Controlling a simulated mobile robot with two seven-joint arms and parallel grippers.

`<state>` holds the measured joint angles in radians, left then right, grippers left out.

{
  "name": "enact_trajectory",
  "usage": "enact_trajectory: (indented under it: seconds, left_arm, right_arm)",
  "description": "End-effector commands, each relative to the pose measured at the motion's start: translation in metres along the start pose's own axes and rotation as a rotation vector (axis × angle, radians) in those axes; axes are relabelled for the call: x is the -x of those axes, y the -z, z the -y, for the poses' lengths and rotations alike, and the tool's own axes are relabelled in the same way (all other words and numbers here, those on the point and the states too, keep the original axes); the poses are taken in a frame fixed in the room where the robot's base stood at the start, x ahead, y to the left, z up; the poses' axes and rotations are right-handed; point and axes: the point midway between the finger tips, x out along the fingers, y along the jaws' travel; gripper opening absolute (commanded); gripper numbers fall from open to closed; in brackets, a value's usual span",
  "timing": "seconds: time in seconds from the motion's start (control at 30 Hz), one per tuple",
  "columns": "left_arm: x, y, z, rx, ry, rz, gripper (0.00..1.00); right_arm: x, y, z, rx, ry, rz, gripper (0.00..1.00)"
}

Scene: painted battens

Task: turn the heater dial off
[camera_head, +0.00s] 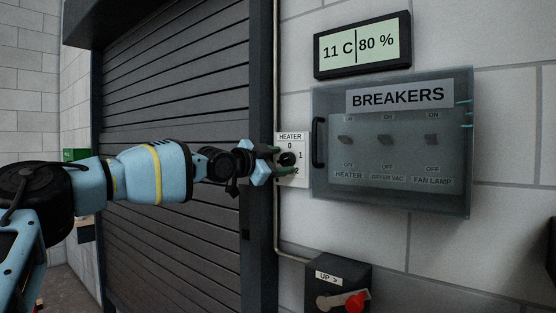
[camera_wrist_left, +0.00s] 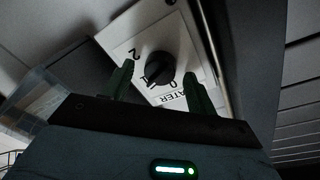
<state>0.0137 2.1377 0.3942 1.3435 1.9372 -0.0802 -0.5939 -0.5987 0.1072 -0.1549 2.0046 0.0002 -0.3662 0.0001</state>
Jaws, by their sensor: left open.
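The heater dial (camera_head: 288,159) is a round black knob on a white wall plate labelled HEATER, with 0, 1 and 2 around it. It also shows in the left wrist view (camera_wrist_left: 161,68), where the plate appears turned. I cannot tell for certain which number the knob points to. My left gripper (camera_head: 277,161) reaches in from the left, in front of the plate. In the left wrist view its two dark green fingers (camera_wrist_left: 158,72) are apart, one on each side of the knob. I cannot tell whether they touch it. My right gripper is not in view.
A clear-covered breaker box (camera_head: 392,195) with a black handle (camera_head: 318,142) stands just right of the plate. A display (camera_head: 362,46) reading 11 C and 80 % hangs above. A control box (camera_head: 338,278) with a red-knobbed lever (camera_head: 354,302) is below. A roller shutter (camera_head: 180,90) fills the left.

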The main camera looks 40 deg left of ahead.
Motion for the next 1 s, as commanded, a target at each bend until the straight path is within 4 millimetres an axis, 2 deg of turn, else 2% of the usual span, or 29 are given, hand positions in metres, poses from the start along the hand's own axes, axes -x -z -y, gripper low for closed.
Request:
enact_trajectory:
  seconds: [0.3, 0.67, 1.0]
  left_arm:
    - [-0.0011, 0.0001, 0.0002, 0.000, 0.000, 0.000, 0.58]
    - [-0.0010, 0.0000, 0.0001, 0.000, 0.000, 0.000, 0.13]
    - [-0.0017, -0.0019, -0.0015, 0.058, 0.004, -0.003, 0.13]
  right_arm:
    - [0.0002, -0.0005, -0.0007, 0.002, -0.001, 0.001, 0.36]
    - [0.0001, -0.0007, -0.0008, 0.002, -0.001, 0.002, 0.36]
    - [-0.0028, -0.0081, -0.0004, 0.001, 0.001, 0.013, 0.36]
